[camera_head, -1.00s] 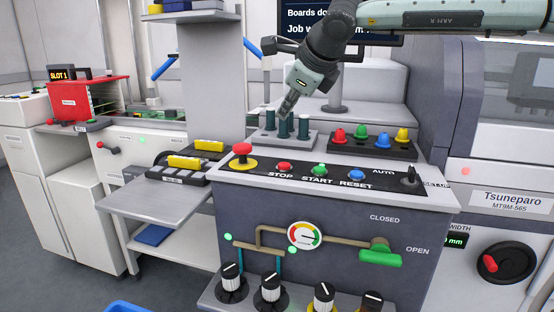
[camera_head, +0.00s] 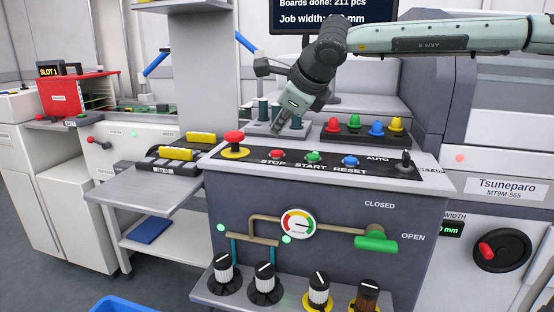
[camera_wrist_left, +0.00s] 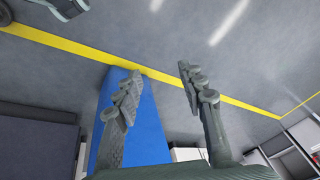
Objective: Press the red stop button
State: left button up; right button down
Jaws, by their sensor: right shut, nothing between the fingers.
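The red stop button (camera_head: 277,155) is a small domed button above the word STOP on the black strip of the control panel (camera_head: 320,165). My right gripper (camera_head: 277,128) is shut and empty, pointing down. In the head view its fingertips show just above the stop button, with a gap between; the depth of that gap is hard to tell. My left gripper (camera_wrist_left: 160,78) is open and empty in the left wrist view, above a blue object (camera_wrist_left: 148,130) and the grey floor. It does not show in the head view.
A red mushroom button (camera_head: 234,138) on a yellow base stands left of the stop button. A green start button (camera_head: 313,157) and a blue reset button (camera_head: 350,161) are to its right. Behind are a grey peg block (camera_head: 290,131) and a rack of coloured pieces (camera_head: 368,136).

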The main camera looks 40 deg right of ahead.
aim_at(279, 153)
notch_tip(279, 153, down, 2)
jog(key=shift+f+b, duration=0.1)
jog(key=shift+b, duration=1)
pick_arm(q)
notch_tip(279, 153, up, 7)
jog(key=shift+s+a, duration=0.15)
jog(key=shift+s, duration=0.3)
jog(key=shift+f, duration=0.3)
pick_arm(e)
jog(key=shift+f, duration=0.1)
pick_arm(q)
jog(key=shift+f+b, duration=0.7)
jog(key=shift+b, duration=0.25)
pick_arm(e)
jog(key=shift+f, duration=0.4)
pick_arm(q)
jog(key=shift+f+b, duration=0.65)
jog(key=shift+b, duration=0.05)
pick_arm(e)
jog(key=shift+f, duration=0.5)
jog(key=shift+r, duration=0.1)
pick_arm(q)
jog(key=shift+r+p, duration=0.3)
jog(key=shift+p, duration=0.05)
pick_arm(e)
jog(key=shift+r, duration=0.8)
